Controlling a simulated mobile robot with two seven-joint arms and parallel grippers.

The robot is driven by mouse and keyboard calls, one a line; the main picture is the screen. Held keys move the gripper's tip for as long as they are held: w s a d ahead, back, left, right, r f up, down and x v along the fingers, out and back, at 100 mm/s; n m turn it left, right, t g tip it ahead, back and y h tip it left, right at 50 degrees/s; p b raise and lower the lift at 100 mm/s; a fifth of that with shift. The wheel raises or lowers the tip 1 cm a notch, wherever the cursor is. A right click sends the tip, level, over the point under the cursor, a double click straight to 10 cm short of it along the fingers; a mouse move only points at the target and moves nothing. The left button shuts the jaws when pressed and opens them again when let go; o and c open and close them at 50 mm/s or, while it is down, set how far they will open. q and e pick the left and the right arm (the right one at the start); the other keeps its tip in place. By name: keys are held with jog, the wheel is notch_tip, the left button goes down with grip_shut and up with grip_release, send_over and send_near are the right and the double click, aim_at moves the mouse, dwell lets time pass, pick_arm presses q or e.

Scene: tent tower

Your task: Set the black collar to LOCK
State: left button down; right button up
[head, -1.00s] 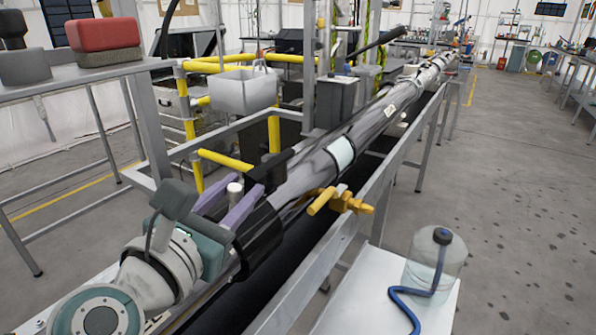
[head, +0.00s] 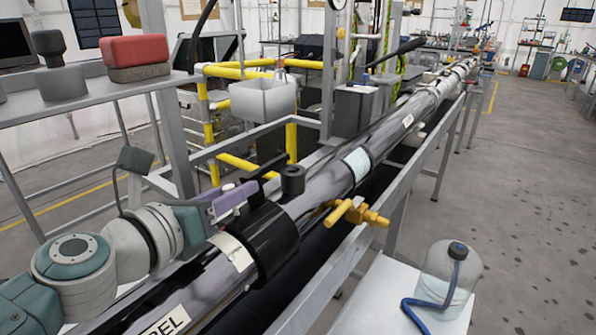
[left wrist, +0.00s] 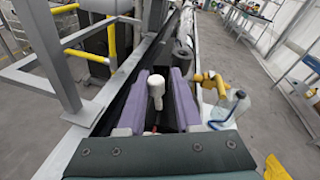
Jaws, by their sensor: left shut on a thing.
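The black collar (head: 272,238) is a wide ring around the long grey tube (head: 330,180). A pale label patch (head: 232,252) is beside its near edge; I cannot read it. My left gripper (head: 240,192), with purple fingers, is at the far upper side of the collar. It is shut on a pale round-topped peg (left wrist: 156,88), which shows between the fingers in the left wrist view. In the head view only the peg's top shows, behind a finger. The peg's foot is hidden. No LOCK marking is readable. My right gripper is not in view.
A yellow valve handle (head: 352,213) sticks out beside the tube. A short black cylinder (head: 292,180) stands just past the collar. A clear jug (head: 448,280) with a blue hose is on the white side table (head: 385,300). Metal rails run along both sides.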

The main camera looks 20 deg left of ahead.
pick_arm(q)
jog(key=shift+a+f, duration=0.35)
jog(key=shift+a, duration=0.05)
jog(key=c, duration=1)
grip_release()
jog(key=shift+o, duration=1.2)
jog(key=shift+r, duration=0.1)
jog(key=shift+d+r, duration=0.1)
jog(key=shift+r, duration=0.05)
jog(key=p+v, duration=0.1)
jog(key=v, duration=0.7)
jog(key=shift+s, duration=0.2)
jog(key=shift+s+r, duration=0.2)
jog(key=shift+s, duration=0.5)
